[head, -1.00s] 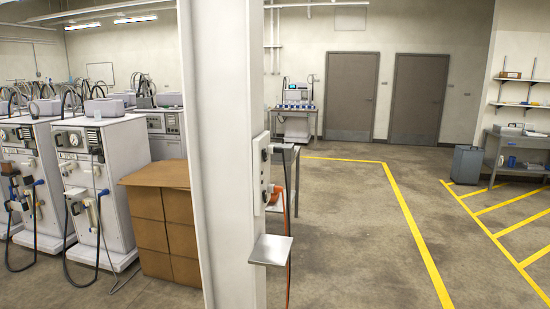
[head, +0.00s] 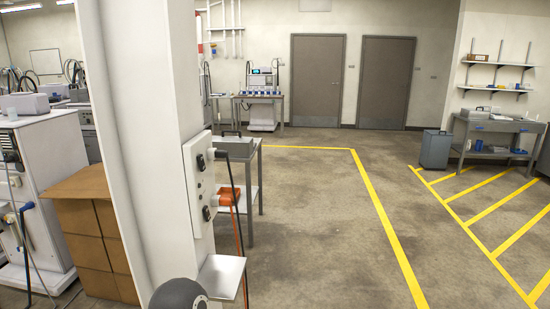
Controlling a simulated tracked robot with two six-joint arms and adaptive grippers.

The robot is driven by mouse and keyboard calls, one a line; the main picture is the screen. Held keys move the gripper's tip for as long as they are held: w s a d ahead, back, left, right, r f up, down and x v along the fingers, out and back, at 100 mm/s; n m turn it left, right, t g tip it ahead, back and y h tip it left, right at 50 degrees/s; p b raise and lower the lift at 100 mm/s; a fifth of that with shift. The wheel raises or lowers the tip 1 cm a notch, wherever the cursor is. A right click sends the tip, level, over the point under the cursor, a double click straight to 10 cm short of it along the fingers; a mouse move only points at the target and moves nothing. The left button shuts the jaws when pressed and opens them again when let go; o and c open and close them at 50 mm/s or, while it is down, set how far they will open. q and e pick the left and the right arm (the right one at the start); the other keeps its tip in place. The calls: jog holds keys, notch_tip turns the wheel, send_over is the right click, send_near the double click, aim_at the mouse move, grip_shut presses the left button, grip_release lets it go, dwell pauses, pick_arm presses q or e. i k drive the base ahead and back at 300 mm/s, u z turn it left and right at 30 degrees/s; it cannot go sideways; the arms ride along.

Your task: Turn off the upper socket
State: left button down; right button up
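A pale socket panel (head: 201,190) is fixed to the right-hand face of the white column (head: 150,130). The upper socket (head: 200,162) is a dark fitting near its top, with a black plug and cable (head: 221,154) beside it. The lower socket (head: 206,213) is a similar dark fitting, with an orange plug (head: 229,196) and orange cable close by. Small dark marks lie between the two sockets; the switch positions are too small to tell. Neither gripper is in view. A dark rounded part, seemingly of my arm, shows at the bottom edge below the panel.
A small metal shelf (head: 222,276) juts out below the panel. A grey table (head: 240,148) stands behind it. Cardboard boxes (head: 92,235) and white dialysis machines (head: 45,180) stand left of the column. The floor to the right is open, with yellow lines.

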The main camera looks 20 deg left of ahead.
aim_at(201, 163)
jog(key=u, duration=0.1)
jog(key=i, duration=1.4)
jog(key=u, duration=0.65)
